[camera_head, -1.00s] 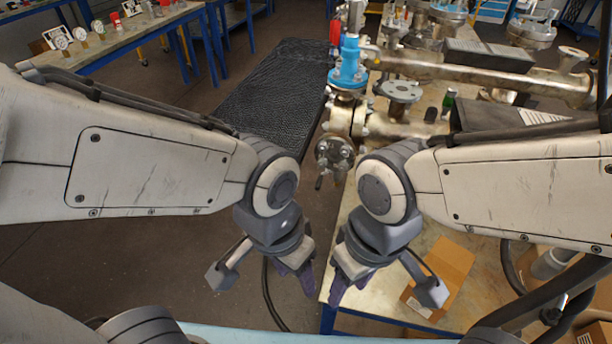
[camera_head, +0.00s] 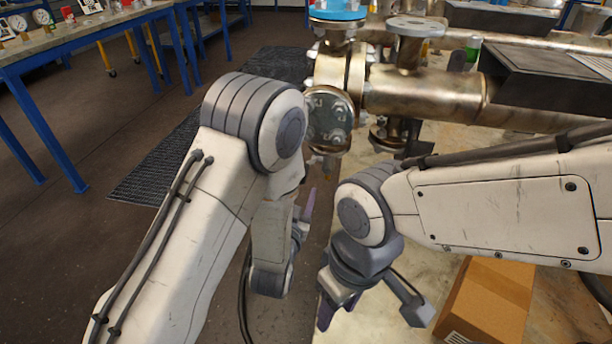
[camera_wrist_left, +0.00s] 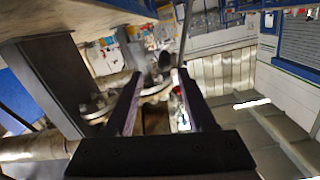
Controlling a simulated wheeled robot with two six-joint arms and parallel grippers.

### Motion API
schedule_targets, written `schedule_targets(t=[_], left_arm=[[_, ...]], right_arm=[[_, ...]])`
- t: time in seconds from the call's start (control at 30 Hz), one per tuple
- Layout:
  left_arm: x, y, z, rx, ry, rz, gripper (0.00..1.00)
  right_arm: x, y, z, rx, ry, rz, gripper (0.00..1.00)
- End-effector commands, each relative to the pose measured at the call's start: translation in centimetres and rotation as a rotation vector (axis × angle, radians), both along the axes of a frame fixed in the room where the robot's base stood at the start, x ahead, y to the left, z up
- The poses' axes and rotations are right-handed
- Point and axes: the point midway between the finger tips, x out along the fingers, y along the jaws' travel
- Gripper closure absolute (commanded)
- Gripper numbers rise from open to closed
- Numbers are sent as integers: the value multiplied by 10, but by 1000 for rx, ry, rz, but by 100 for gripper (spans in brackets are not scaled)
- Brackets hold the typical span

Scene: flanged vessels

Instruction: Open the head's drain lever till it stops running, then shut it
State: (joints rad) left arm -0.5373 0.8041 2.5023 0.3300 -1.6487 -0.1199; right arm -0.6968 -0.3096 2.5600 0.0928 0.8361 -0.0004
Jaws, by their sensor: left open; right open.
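The vessel's round bolted head (camera_head: 329,118) faces me at the end of a brass-coloured flanged pipe in the head view. A small drain fitting (camera_head: 328,168) hangs under the head; its lever cannot be made out clearly, nor whether anything runs from it. My left gripper (camera_head: 306,206) is below the head and partly hidden behind my own left wrist. The left wrist view shows its two dark fingers (camera_wrist_left: 160,88) apart with nothing held between them. My right gripper (camera_head: 330,308) is open and empty, lower down over the table's near edge.
A cardboard box (camera_head: 487,301) lies on the table at lower right. A black floor mat (camera_head: 165,165) and a blue-legged bench (camera_head: 40,110) are at left.

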Motion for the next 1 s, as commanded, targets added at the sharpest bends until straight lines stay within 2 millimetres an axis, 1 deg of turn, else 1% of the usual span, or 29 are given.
schedule_targets(t=[0.03, 0.13, 0.23, 0.37, 0.6, 0.7, 0.83, 1.0], left_arm=[[0, 3, -10, 5, -27, 6, 44], [0, 6, -9, 8, -69, 11, 44], [7, 5, -7, 7, -85, 13, 44], [26, 2, -5, 4, -88, 13, 44], [70, -8, -6, 6, -85, 12, 44], [85, -11, -6, 6, -84, 11, 44], [97, -13, -6, 7, -83, 12, 44], [102, -14, -6, 7, -82, 11, 44]], right_arm=[[0, 0, -9, 0, 0, 0, 50], [0, 0, -12, 0, 0, 0, 50], [0, 0, -11, 1, -1, 0, 50], [0, 0, -11, 1, -1, 0, 50], [0, 0, -14, 1, -1, 0, 50], [0, 0, -15, 1, -1, 0, 50], [0, 0, -16, 0, 0, 0, 50], [0, 0, -16, 0, 0, 0, 50]])
